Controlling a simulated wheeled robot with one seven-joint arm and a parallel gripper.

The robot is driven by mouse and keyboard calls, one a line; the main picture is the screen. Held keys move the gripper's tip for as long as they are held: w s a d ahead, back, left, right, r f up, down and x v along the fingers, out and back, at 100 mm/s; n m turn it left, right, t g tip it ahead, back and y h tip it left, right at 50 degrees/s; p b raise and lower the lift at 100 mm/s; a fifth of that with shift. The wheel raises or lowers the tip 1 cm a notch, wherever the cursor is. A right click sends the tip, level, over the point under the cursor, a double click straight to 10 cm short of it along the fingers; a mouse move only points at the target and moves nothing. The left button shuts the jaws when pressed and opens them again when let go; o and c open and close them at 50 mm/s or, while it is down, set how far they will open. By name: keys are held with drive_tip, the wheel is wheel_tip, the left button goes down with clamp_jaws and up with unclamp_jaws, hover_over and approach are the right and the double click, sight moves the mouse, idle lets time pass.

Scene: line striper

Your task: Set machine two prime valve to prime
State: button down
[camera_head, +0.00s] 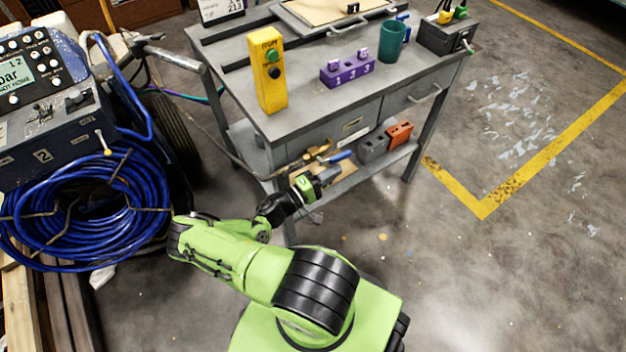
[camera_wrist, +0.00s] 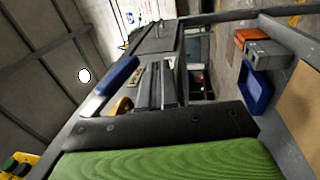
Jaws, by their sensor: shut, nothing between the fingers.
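Machine two (camera_head: 50,130), a dark blue striper unit marked "2", stands at the left of the head view. A short lever with a pale knob (camera_head: 103,143) sticks out of its right front side, above the coiled hose. I take it for the prime valve, but its prime marking is not readable. My gripper (camera_head: 330,176) is shut and empty in front of the bench's lower shelf, well to the right of the machine. The machine does not show clearly in the wrist view.
A grey workbench (camera_head: 310,105) holds a yellow button box (camera_head: 269,72), a purple numbered block (camera_head: 346,72) and a green cup (camera_head: 392,41). A brass fitting (camera_head: 318,153) with a blue handle is close to my gripper. Blue hose (camera_head: 75,210) coils below the machine. Floor at right is open.

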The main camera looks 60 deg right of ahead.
drive_tip(key=f+v, duration=0.1)
drive_tip(key=v, duration=0.9)
drive_tip(key=shift+w+f+p, duration=0.15)
drive_tip(key=shift+f+p, duration=0.2)
drive_tip(key=shift+p, duration=0.05)
